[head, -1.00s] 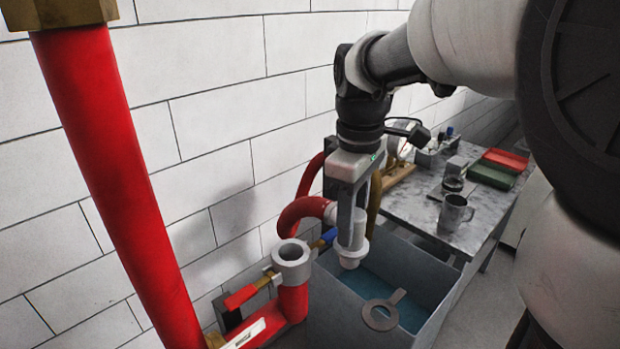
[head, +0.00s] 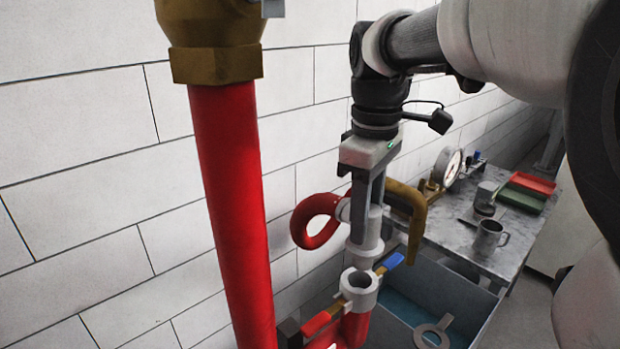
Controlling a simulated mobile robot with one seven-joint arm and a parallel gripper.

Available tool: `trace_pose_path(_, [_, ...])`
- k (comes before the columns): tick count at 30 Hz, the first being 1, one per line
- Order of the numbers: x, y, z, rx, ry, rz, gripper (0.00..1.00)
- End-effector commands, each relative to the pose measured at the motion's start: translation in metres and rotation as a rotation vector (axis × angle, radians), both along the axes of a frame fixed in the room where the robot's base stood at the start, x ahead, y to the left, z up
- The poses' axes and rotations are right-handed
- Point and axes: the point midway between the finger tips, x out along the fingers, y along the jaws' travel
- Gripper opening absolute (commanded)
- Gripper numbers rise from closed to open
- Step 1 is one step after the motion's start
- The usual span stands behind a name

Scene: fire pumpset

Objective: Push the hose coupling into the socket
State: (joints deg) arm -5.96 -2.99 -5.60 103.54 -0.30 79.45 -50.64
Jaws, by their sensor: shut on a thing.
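The hose coupling (head: 367,243) is a pale grey stepped cylinder, held upright with its narrow end down. My gripper (head: 368,205) is shut on it from above. A red hose (head: 312,228) loops out from the coupling's left side. The socket (head: 358,291) is a light grey collar with an open round mouth, on top of a red pipe at the lower middle. Its mouth shows empty. The coupling's lower end appears just above and beyond the socket's far rim. I cannot tell the exact gap or whether they touch.
A thick red pipe (head: 232,210) with a brass fitting stands to the left. Red-handled (head: 315,324) and blue-handled (head: 393,262) valves flank the socket. A grey bin (head: 487,322) with a grey ring in it stands at right. A marble table (head: 468,240) holds a gauge, mug and trays.

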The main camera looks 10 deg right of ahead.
Motion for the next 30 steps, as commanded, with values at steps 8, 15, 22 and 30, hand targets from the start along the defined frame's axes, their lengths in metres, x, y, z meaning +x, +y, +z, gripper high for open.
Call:
trace_pose_path(8, [0.0, 0.0, 0.003, 0.0, -0.001, -0.001, 0.0])
trace_pose_path(15, [0.0, 0.0, 0.003, 0.0, -0.001, -0.001, 0.0])
trace_pose_path(22, [0.0, 0.0, -0.003, 0.0, -0.001, -0.001, 0.0])
trace_pose_path(30, [0.0, -0.001, -0.02, 0.0, -0.001, -0.001, 0.0])
